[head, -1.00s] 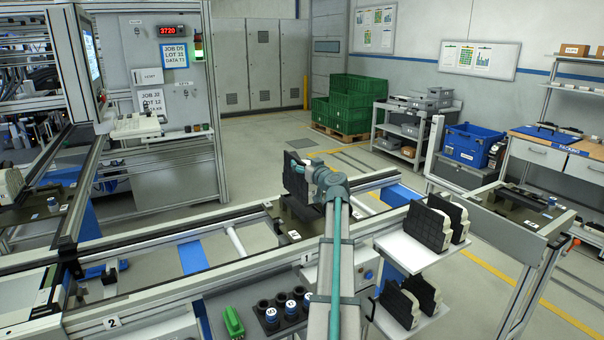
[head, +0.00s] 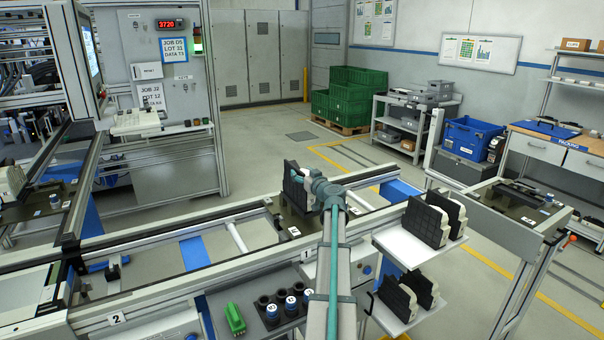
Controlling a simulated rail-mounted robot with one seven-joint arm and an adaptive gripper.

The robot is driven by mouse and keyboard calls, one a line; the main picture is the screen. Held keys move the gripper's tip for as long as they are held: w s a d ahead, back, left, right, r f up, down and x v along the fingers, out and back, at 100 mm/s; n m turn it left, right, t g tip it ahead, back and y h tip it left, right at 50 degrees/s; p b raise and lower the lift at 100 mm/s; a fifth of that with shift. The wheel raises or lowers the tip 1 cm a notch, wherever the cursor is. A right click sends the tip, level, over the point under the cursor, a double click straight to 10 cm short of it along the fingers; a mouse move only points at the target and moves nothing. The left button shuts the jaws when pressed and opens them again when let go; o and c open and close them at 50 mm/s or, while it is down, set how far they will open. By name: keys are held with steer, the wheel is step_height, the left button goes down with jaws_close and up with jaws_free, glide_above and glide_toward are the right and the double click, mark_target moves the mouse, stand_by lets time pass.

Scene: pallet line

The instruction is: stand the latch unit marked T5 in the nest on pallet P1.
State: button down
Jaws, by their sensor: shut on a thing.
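A dark, ribbed latch unit (head: 291,184) with a pale back stands upright in my gripper (head: 307,187), over the dark pallet (head: 286,227) on the near conveyor. My gripper is shut on the unit from its right side, and the wrist hides part of both. The unit's lower edge is at or just above the nest block on the pallet; I cannot tell whether it touches. No T5 mark can be read on it. The pallet has a small white tag, too small to read for certain.
More latch units (head: 427,222) stand on a two-level white rack (head: 412,252) right of my arm. A holder with several dark cups (head: 272,310) and a green block (head: 234,319) sit at the front. Conveyor rails run on both sides of the pallet.

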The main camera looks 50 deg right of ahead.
steer(key=shift+f, duration=0.15)
steer(key=shift+c, duration=0.6)
jaws_free()
steer(key=shift+r, duration=0.25)
steer(key=b+v, duration=0.4)
steer(key=v, duration=0.8)
steer(key=shift+f, duration=0.1)
